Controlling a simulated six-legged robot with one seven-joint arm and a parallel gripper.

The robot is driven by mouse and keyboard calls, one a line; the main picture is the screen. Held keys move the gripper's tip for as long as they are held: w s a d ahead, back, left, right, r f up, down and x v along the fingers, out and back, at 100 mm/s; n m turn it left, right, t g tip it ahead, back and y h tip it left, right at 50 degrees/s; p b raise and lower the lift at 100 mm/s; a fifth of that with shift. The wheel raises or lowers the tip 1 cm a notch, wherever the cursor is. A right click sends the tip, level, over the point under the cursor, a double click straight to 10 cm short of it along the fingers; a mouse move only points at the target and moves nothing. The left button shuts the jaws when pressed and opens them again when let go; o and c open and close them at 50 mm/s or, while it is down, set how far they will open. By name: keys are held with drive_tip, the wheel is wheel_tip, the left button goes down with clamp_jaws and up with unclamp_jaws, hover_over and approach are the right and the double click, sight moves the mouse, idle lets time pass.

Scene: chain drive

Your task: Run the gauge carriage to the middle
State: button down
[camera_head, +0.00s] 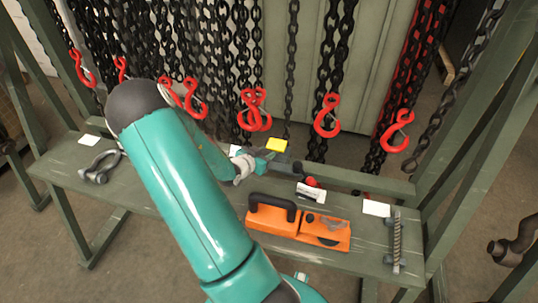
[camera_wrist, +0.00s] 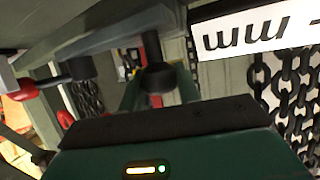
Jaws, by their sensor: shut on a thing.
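My gripper (camera_head: 270,163) reaches over the back of the green bench. In the wrist view its two fingers (camera_wrist: 157,95) close from both sides on a dark round knob (camera_wrist: 157,76). I take the knob to be part of the gauge carriage, but the carriage body is mostly hidden. A yellow block (camera_head: 277,145) shows just behind my gripper. A dark rail (camera_head: 365,183) runs along the bench's back edge to the right. A white scale plate (camera_head: 311,192) stands near it; its "mm" marking (camera_wrist: 230,38) shows in the wrist view.
A shackle (camera_head: 100,166) lies at left, a threaded rod piece (camera_head: 396,242) and white card (camera_head: 376,208) at right. Black chains with red hooks (camera_head: 327,115) hang behind the bench.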

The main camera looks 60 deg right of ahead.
drive_tip(key=w+a, duration=0.3)
drive_tip(key=w, duration=1.8)
drive_tip(key=shift+a, duration=0.2)
drive_tip(key=c, duration=1.3)
unclamp_jaws()
drive_tip(key=v, duration=1.3)
drive_tip(key=shift+a+r, duration=0.2)
drive_tip(key=shift+a, duration=0.15)
drive_tip(key=shift+w, duration=0.1)
